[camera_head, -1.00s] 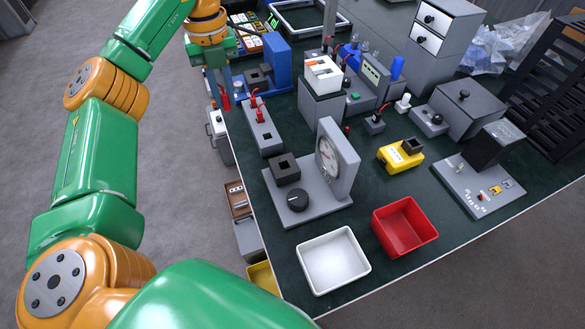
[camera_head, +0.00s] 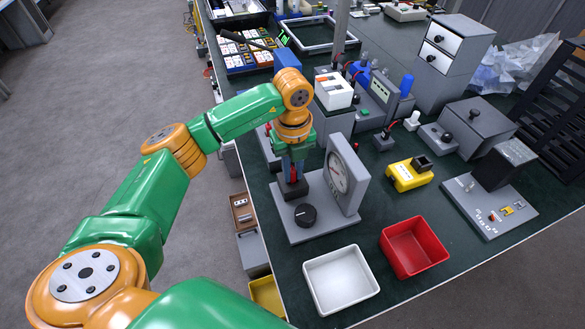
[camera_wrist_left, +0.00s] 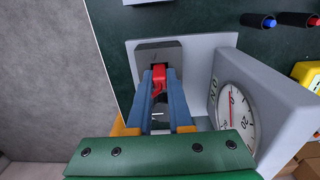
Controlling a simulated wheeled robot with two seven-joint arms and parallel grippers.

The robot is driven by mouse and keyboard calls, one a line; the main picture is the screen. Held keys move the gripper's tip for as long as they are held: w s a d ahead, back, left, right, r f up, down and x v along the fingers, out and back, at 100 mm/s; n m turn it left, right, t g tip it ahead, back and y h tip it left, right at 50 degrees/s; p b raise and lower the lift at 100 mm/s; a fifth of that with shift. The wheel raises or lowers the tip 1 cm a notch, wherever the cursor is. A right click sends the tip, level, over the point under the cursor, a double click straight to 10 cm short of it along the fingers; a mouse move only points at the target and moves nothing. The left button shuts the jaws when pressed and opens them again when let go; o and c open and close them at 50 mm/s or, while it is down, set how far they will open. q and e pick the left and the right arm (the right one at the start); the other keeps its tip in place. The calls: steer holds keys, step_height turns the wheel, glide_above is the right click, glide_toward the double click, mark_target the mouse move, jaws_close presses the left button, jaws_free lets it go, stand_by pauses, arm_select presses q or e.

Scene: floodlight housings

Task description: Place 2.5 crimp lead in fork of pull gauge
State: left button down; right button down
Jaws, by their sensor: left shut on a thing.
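The pull gauge has a grey upright housing with a round white dial (camera_head: 338,172) on a grey base (camera_head: 326,222). Its dark fork block (camera_head: 292,188) stands on the base left of the dial; it also shows in the left wrist view (camera_wrist_left: 150,54). My left gripper (camera_head: 292,166) points down just over the fork block. Its blue fingers (camera_wrist_left: 159,84) are shut on a red crimp lead (camera_wrist_left: 158,76). The lead's red end is at the fork block's near side in the wrist view. I cannot tell whether it sits in the slot. My right gripper is not in view.
A black knob (camera_head: 305,214) is on the gauge base. A white tray (camera_head: 341,308) and a red tray (camera_head: 440,258) stand in front. A yellow device (camera_head: 408,176) is to the right. My arm partly hides the lead stand behind.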

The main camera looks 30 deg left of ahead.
mark_target(293, 170)
arm_select(q)
steer(key=shift+f, duration=0.15)
steer(key=c, duration=0.8)
jaws_free()
steer(key=shift+c, duration=0.2)
steer(key=shift+r, duration=0.7)
step_height(293, 170, up, 7)
steer(key=shift+f, duration=0.2)
step_height(293, 170, up, 4)
steer(key=shift+r+p, duration=0.2)
steer(key=shift+p, duration=0.3)
